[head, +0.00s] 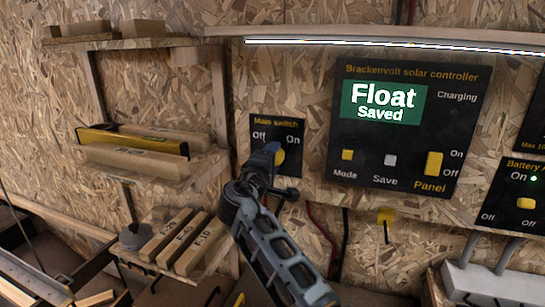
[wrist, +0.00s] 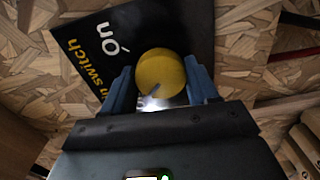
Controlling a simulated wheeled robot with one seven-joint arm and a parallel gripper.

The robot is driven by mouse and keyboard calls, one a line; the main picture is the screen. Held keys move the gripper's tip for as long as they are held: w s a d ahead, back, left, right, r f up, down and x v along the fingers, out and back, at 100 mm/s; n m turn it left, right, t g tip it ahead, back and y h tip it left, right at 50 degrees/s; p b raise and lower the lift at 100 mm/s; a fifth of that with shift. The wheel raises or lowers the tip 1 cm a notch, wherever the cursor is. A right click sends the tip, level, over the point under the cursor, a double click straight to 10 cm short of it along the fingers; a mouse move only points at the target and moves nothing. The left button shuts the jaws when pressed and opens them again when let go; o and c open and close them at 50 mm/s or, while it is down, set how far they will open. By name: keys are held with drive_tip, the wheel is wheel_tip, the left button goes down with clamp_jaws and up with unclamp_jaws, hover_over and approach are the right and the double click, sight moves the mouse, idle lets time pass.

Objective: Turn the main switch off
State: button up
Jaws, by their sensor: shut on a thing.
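The main switch panel (head: 289,169) is a small black plate on the wall, with "Off" at upper left and "On" at upper right in the head view. Its round yellow knob (wrist: 161,78) sits between the two blue fingers of my gripper (wrist: 160,88), which is shut on it. A dark mark shows on the lower part of the knob in the wrist view; I cannot tell which label it points to. In the head view my gripper (head: 268,155) hides much of the knob (head: 280,157).
The solar controller (head: 420,117) is right of the switch, its screen reading "Float Saved". A battery panel (head: 519,190) is further right. Cables and a yellow tag (head: 385,216) hang below the controller.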

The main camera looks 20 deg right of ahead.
drive_tip(key=shift+a+n, duration=0.1)
drive_tip(key=shift+n, duration=0.4)
drive_tip(key=o, duration=1.1)
drive_tip(key=shift+c, duration=0.2)
drive_tip(key=v, duration=0.7)
drive_tip(key=shift+s+a+b, duration=0.15)
drive_tip(key=shift+s+b, duration=0.15)
drive_tip(key=shift+b, duration=0.15)
